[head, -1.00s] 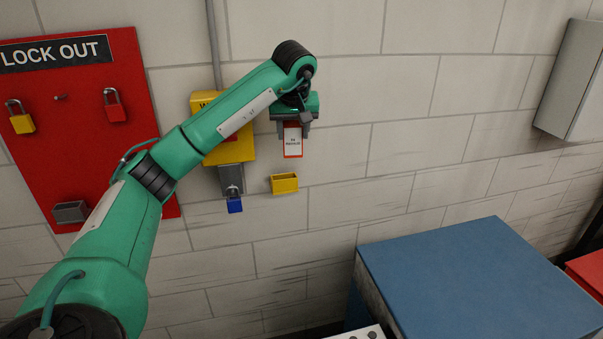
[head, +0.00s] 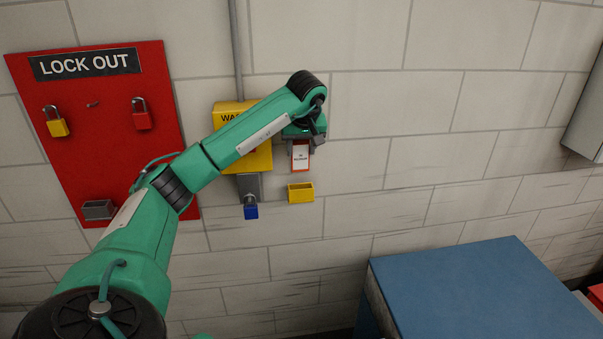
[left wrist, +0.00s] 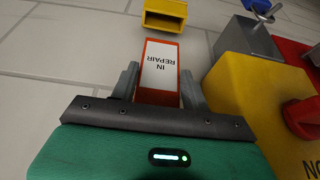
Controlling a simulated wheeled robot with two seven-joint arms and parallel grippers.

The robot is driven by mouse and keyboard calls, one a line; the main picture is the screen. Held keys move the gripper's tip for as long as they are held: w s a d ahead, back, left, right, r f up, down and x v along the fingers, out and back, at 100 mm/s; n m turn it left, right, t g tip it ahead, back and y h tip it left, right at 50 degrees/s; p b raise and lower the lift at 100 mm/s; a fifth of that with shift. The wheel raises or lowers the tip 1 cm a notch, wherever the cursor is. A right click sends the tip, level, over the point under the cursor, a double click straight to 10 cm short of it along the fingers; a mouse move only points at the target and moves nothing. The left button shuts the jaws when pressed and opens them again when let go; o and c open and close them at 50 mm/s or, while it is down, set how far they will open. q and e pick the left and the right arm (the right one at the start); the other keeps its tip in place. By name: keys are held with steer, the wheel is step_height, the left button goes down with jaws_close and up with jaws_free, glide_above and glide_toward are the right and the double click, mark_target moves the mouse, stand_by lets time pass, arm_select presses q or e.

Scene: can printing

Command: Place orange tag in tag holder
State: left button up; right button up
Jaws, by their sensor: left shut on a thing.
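My left gripper (head: 301,143) is shut on the orange tag (head: 300,156), which hangs down from the fingers and has a white label. In the left wrist view the tag (left wrist: 160,66) reads "IN REPAIR" and sits between the two fingers (left wrist: 160,88). The yellow tag holder (head: 301,193) is a small open-topped box on the wall, just below the tag. It also shows in the left wrist view (left wrist: 165,15), beyond the tag's end. The tag is outside the holder, with a small gap in the head view. My right gripper is not in view.
A yellow warning box (head: 262,160) with a blue padlock (head: 251,212) below it is just left of the holder. A red lockout board (head: 95,165) with padlocks hangs further left. A blue cabinet (head: 470,290) stands at lower right. The wall right of the holder is clear.

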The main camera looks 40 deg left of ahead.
mark_target(301, 170)
arm_select(q)
step_height(301, 170, down, 5)
steer(key=shift+f+p, duration=0.15)
steer(key=shift+p, duration=0.45)
step_height(301, 170, down, 4)
steer(key=shift+r+p, duration=0.25)
steer(key=shift+p, duration=0.3)
steer(key=shift+f, duration=0.15)
steer(key=shift+f, duration=0.15)
steer(key=o, duration=0.9)
steer(key=shift+o, duration=0.2)
